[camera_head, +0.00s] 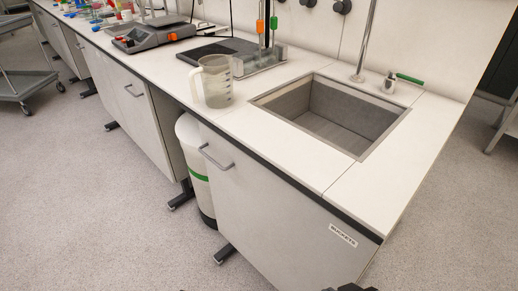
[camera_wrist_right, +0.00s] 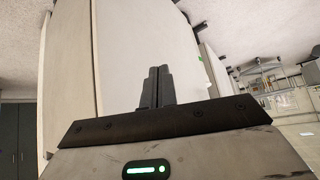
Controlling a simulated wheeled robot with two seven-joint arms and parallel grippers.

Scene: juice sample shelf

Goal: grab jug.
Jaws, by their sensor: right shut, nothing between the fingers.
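A clear, grey-tinted measuring jug (camera_head: 216,86) stands upright on the white counter (camera_head: 150,62), to the left of the sink. Its handle (camera_head: 194,84) points left, toward the counter's front edge. My right gripper (camera_wrist_right: 157,72) shows in the right wrist view with its two dark fingers together and nothing between them. The jug is not visible in that view. A small dark part at the bottom edge of the head view seems to belong to my right arm, well apart from the jug. My left gripper is not in view.
A sink (camera_head: 333,112) with a tap (camera_head: 360,50) is set in the counter to the jug's right.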

